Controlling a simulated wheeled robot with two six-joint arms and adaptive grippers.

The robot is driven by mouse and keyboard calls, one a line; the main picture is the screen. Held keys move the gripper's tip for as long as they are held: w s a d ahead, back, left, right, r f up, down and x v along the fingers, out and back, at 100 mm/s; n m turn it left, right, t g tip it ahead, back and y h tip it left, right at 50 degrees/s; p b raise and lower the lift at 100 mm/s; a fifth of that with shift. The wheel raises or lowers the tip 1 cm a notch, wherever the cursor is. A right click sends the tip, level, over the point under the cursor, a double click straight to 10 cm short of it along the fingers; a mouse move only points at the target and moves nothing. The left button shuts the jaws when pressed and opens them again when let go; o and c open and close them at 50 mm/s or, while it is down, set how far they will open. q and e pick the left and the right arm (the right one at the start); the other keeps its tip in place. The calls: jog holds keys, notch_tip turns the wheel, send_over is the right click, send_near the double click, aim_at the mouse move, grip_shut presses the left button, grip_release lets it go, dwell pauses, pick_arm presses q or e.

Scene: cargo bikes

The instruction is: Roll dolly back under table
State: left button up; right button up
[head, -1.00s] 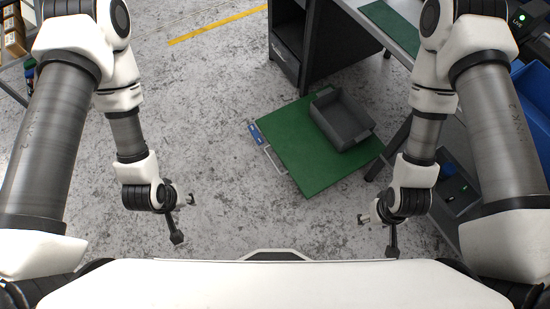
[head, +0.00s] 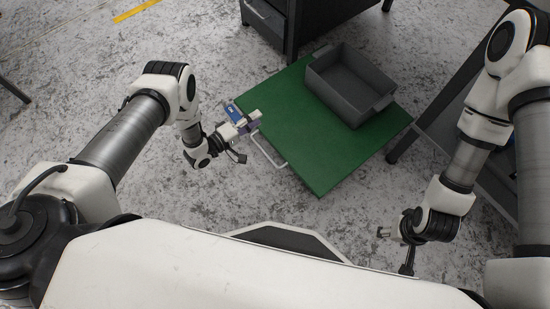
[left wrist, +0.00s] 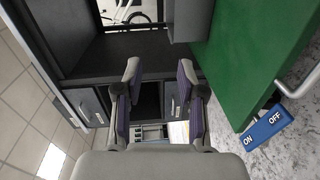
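The dolly is a flat green platform (head: 310,155) on the floor, with a grey open bin (head: 352,85) on it. On its near left edge are a metal bar handle (head: 268,152) and a blue tag (head: 234,112). In the left wrist view the tag (left wrist: 267,130) reads ON and OFF. My left gripper (head: 250,121) is at that edge, beside the tag and the handle's far end. In the left wrist view its fingers (left wrist: 160,92) are apart with nothing seen between them. My right gripper (head: 384,232) hangs right of the dolly; its fingers are too small to judge.
The table's dark drawer cabinet (head: 268,20) stands behind the dolly, and a dark slanted leg (head: 440,90) stands to its right. The tabletop is out of the head view. Open concrete floor lies left of the dolly, with a yellow line (head: 136,10) at the top left.

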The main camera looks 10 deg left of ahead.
pick_arm(q)
notch_tip(320, 180, down, 11)
jog(key=s+b, duration=0.2)
jog(key=b, duration=0.2)
jog(key=g+b, duration=0.1)
jog(key=b, duration=0.3)
send_near(266, 152)
jog(key=w+d+f, duration=0.1)
jog(key=w+d, duration=0.1)
jog(key=shift+n+y, duration=0.3)
jog(key=b+x, duration=0.2)
jog(key=x, duration=0.4)
jog(key=shift+w+d+f+b, duration=0.15)
jog(key=shift+w+d+b, duration=0.1)
jog(key=shift+b, duration=0.1)
jog(key=shift+w+d, duration=0.1)
jog(key=shift+w, duration=0.05)
grip_shut()
pick_arm(e)
notch_tip(266, 152, down, 15)
jog(key=shift+r, duration=0.2)
